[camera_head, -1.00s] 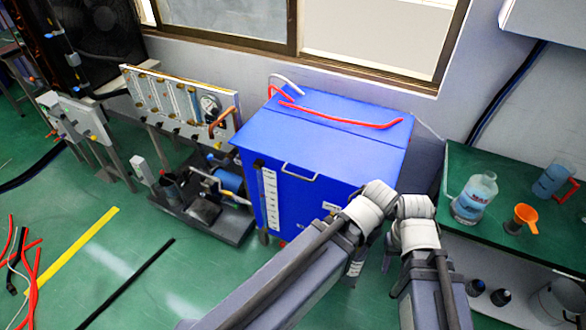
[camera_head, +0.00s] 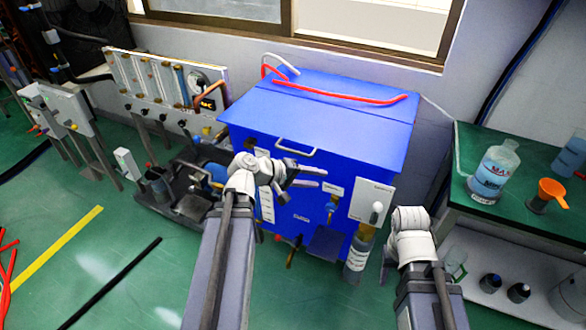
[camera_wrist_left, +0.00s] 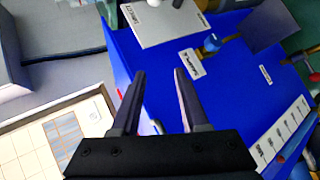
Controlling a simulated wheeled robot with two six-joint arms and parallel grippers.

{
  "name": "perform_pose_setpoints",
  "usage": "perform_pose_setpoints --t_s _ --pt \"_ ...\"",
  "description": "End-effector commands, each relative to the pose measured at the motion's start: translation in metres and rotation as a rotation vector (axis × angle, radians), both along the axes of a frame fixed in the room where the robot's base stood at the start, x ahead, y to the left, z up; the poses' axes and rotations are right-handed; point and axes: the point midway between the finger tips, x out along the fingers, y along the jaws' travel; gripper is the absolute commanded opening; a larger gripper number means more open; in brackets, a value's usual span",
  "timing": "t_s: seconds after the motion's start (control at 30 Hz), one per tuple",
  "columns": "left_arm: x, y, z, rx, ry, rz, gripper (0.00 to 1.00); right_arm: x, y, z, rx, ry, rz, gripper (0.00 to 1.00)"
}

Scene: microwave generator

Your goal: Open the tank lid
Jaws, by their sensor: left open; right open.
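The blue tank (camera_head: 285,200) stands against the wall, its blue lid (camera_head: 345,125) lying closed on top. A light metal handle (camera_head: 296,147) is on the lid's front edge. My left gripper (camera_head: 322,178) is open and empty in front of the tank, just below the handle and apart from it. In the left wrist view its two fingers (camera_wrist_left: 160,75) are spread against the blue tank front (camera_wrist_left: 150,45); I cannot make out the handle for certain there. My right gripper (camera_head: 386,266) is low at the tank's right front, mostly hidden behind its wrist.
Red hose (camera_head: 340,95) lies across the lid. The tank front carries a white switch box (camera_head: 372,203). A green bench (camera_head: 525,200) with a bottle (camera_head: 494,170) and an orange funnel (camera_head: 552,192) stands right. A pump stand (camera_head: 190,205) is left.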

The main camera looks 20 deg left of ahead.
Motion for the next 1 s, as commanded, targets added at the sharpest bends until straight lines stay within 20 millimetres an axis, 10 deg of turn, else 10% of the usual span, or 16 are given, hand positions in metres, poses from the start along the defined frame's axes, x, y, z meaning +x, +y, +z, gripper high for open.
perform_pose_setpoints --t_s 0.2,0.37,1.0 --pt "0.008 0.095 0.005 -0.225 -0.148 0.281 0.45 0.0 0.0 -0.046 0.0 0.0 0.0 0.5" --pt "0.005 0.126 0.014 -0.297 -0.201 0.366 0.45 0.0 0.0 -0.053 0.0 0.0 0.0 0.5" --pt "0.06 0.108 0.006 -0.31 -0.209 0.375 0.45 0.0 0.0 -0.064 0.0 0.0 0.0 0.5"
